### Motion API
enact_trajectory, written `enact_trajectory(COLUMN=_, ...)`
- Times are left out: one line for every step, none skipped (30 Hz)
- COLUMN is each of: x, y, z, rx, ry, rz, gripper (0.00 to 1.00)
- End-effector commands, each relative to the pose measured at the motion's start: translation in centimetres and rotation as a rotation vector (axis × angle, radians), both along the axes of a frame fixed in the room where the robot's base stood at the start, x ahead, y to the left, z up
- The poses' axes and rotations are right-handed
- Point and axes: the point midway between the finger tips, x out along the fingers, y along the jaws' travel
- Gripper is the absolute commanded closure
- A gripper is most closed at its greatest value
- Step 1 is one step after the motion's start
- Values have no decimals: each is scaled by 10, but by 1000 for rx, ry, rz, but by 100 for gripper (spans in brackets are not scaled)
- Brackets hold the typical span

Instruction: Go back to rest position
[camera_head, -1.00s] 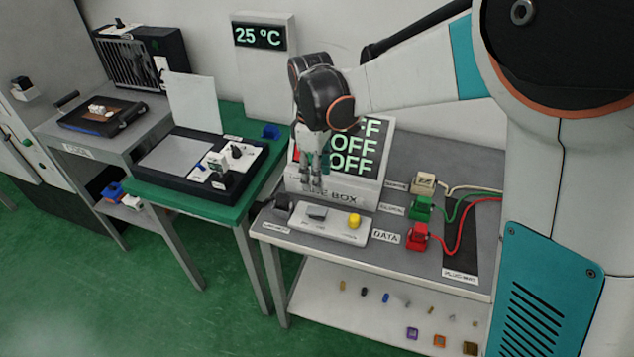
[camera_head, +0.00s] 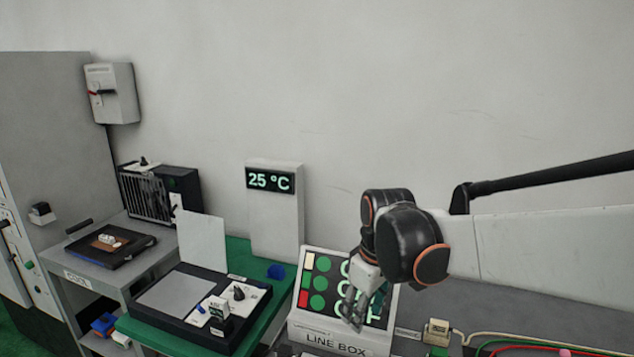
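My gripper (camera_head: 354,312) hangs pointing down in front of the line box (camera_head: 336,343), at the lower right of the view. It covers part of the line box's screen, which shows green circles and partly hidden large green letters. The fingers are small and overlap the screen, so I cannot tell whether they are open or shut. I see nothing held in them. My arm reaches in from the right edge, roughly level.
A temperature display (camera_head: 271,181) reading 25 °C stands behind the green table (camera_head: 237,257). That table holds a black tray device with a raised white lid (camera_head: 203,243). A switch box (camera_head: 112,93) hangs on the wall. Plugs with cables lie at lower right.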

Motion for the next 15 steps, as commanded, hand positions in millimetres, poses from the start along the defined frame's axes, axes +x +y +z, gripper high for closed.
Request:
enact_trajectory(x=-13, y=-10, z=6, rx=7, ry=-23, rz=-45, gripper=57)
enact_trajectory(x=-19, y=-14, z=10, rx=13, ry=-38, rz=-72, gripper=57)
enact_trajectory(x=-27, y=-20, z=14, rx=19, ry=-57, rz=-109, gripper=57)
enact_trajectory(x=-33, y=-25, z=17, rx=24, ry=-71, rz=-136, gripper=57)
enact_trajectory(x=-39, y=-29, z=19, rx=30, ry=-85, rz=-162, gripper=57)
enact_trajectory(x=-47, y=-35, z=22, rx=37, ry=-103, rz=-198, gripper=57)
enact_trajectory(x=-53, y=-39, z=25, rx=44, ry=-118, rz=-224, gripper=57)
enact_trajectory(x=-60, y=-43, z=26, rx=50, ry=-132, rz=-251, gripper=57)
enact_trajectory(x=-68, y=-49, z=28, rx=59, ry=-151, rz=-286, gripper=57)
enact_trajectory(x=-74, y=-53, z=29, rx=66, ry=-165, rz=-313, gripper=57)
enact_trajectory(x=-80, y=-56, z=30, rx=74, ry=-180, rz=-338, gripper=57)
enact_trajectory(x=-89, y=-61, z=31, rx=83, ry=-199, rz=-373, gripper=57)
enact_trajectory(x=-95, y=-65, z=31, rx=91, ry=-212, rz=-399, gripper=57)
enact_trajectory(x=-101, y=-69, z=31, rx=100, ry=-227, rz=-425, gripper=57)
enact_trajectory(x=-109, y=-73, z=31, rx=111, ry=-245, rz=-458, gripper=57)
